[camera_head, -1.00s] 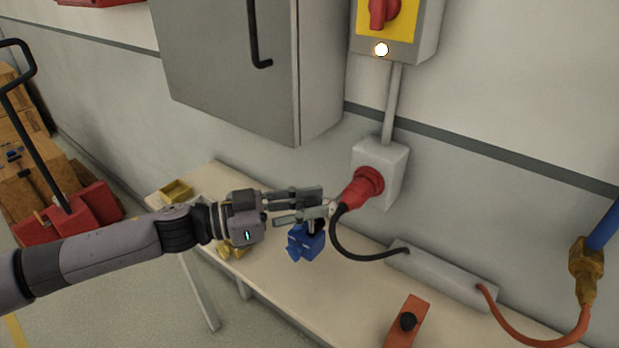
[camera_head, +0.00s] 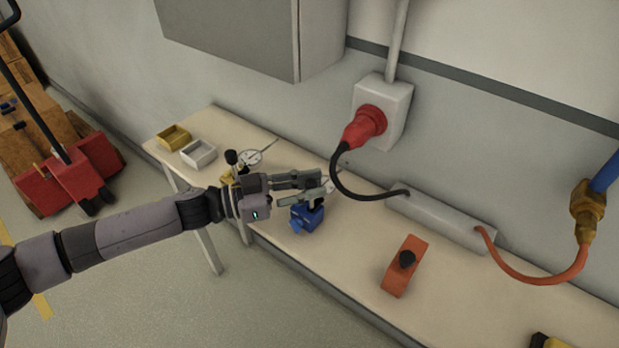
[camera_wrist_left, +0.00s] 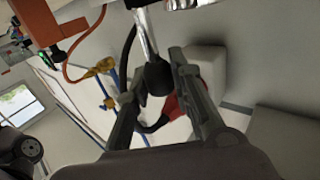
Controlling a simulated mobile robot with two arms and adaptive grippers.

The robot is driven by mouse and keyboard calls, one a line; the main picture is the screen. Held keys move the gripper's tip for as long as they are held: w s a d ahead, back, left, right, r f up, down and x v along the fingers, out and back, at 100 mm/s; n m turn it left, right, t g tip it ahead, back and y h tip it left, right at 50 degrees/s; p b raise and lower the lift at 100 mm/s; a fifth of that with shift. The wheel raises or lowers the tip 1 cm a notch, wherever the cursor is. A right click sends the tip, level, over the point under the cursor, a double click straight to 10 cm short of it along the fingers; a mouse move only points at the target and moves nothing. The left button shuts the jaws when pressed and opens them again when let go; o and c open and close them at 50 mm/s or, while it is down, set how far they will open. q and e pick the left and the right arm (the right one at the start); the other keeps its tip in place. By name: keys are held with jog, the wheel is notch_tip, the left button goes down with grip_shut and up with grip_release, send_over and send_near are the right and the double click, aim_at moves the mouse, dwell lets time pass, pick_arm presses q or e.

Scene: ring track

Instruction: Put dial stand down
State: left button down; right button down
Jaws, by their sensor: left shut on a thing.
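My left gripper (camera_head: 318,188) is shut on the upper part of the dial stand, which has a blue base (camera_head: 307,218). The base hangs below the fingers over the workbench, near its front half. I cannot tell whether it touches the top. Part of a round dial (camera_head: 329,184) shows behind the fingers; the stand's post is mostly hidden. In the left wrist view, a black knob (camera_wrist_left: 158,77) and a shiny rod (camera_wrist_left: 145,32) show between the fingers. My right gripper is not in view.
On the workbench (camera_head: 350,240), a second dial stand with a yellow base (camera_head: 227,178), a yellow bin (camera_head: 173,137) and a white bin (camera_head: 198,153) lie left. An orange block (camera_head: 405,266) and a grey power box (camera_head: 440,216) lie right. A red plug (camera_head: 365,127) and black cable are behind.

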pick_arm(q)
jog(key=shift+r, duration=0.25)
jog(key=c, duration=1.8)
grip_release()
jog(key=shift+f, duration=0.3)
jog(key=shift+c, duration=0.2)
jog(key=o, duration=0.4)
jog(key=shift+r, duration=0.15)
jog(key=b+v, duration=0.1)
jog(key=v, duration=1.1)
